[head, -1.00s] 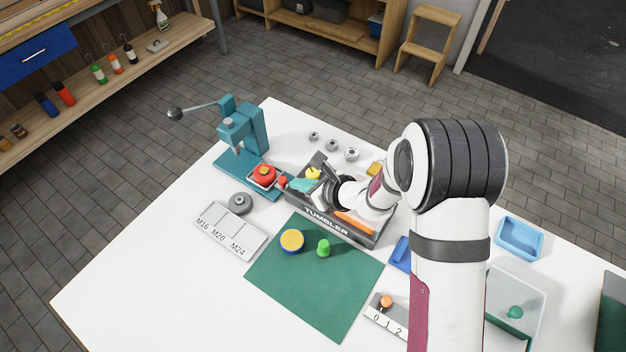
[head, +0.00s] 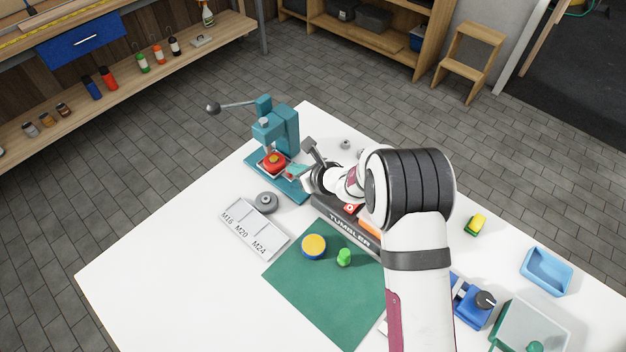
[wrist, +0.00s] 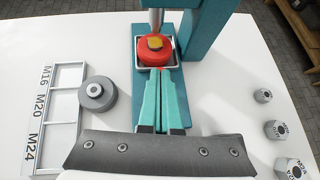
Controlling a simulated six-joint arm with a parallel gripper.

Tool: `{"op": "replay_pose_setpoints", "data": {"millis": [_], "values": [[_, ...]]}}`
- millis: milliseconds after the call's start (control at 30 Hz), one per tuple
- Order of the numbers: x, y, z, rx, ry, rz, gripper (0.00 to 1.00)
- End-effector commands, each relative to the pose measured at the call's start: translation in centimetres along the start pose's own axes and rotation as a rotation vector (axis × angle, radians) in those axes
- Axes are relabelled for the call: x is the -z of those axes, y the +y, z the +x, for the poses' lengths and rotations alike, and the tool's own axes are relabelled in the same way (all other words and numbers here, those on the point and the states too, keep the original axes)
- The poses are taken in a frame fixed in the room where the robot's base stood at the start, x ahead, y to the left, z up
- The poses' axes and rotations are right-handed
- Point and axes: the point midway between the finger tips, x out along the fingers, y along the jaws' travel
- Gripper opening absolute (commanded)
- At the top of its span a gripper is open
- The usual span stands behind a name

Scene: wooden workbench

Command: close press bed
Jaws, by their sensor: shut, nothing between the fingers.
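The teal press (head: 278,130) stands at the back left of the white table, its long lever (head: 235,105) pointing left. Its bed, a small square metal-rimmed tray (wrist: 174,66), holds a round red piece (head: 273,161) with a yellow top. The red piece also shows in the wrist view (wrist: 150,56), below the press ram (wrist: 157,18). My gripper (wrist: 161,72) is shut and empty. Its teal fingertips are at the tray's front edge, touching or very nearly so. In the head view the fingertips (head: 291,172) are low over the press base.
A grey knurled disc (wrist: 97,93) and the M16/M20/M24 tray (head: 252,232) lie left of my gripper. Several metal nuts (wrist: 277,130) lie to the right. The tumbler box (head: 345,228) is under my arm. A green mat (head: 320,285) lies in front.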

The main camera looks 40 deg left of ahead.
Motion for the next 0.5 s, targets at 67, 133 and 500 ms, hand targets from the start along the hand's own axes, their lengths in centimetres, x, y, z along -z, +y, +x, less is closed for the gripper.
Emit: {"op": "replay_pose_setpoints", "data": {"millis": [67,133,500], "values": [[-0.46,0.23,0.74,0.0,0.001,-0.001,0.0],[-0.71,0.28,1.03,0.0,0.001,0.0,0.0],[-0.8,0.25,0.86,0.001,0.0,0.001,0.0]]}}
